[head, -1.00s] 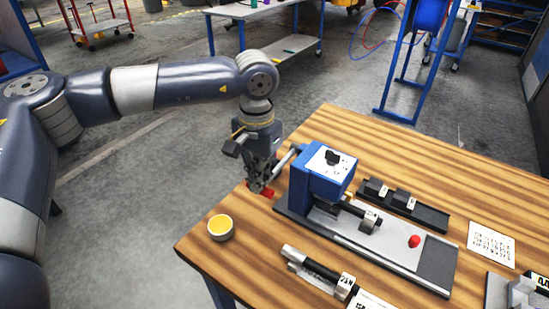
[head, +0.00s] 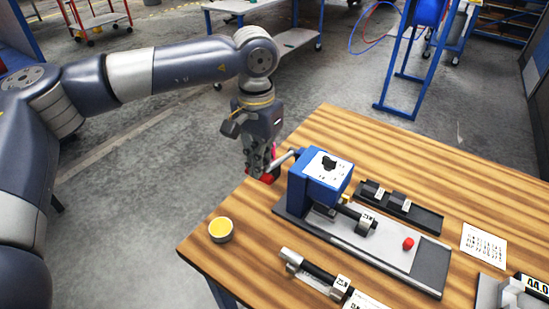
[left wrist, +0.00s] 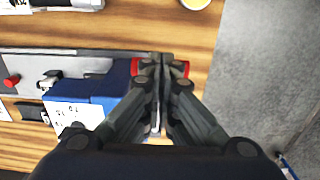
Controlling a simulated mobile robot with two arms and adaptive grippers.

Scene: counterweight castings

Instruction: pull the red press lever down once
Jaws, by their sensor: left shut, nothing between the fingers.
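The blue press (head: 318,183) stands on its grey base near the table's left edge. Its silver lever arm (head: 284,160) slopes down to the left and ends in a red grip (head: 269,177). My left gripper (head: 257,175) is at this grip, with its fingers shut and nothing held between them. In the left wrist view the fingertips (left wrist: 161,58) lie across the red grip (left wrist: 179,67), hiding its middle. Red shows on both sides of them. Whether they touch it is unclear. My right gripper is not in view.
A bowl with yellow contents (head: 220,229) stands near the table's left corner. A red knob (head: 408,243) is on the press base. Dark cylindrical parts (head: 318,274) lie in front, and a black rack (head: 399,207) stands behind. Open floor lies left.

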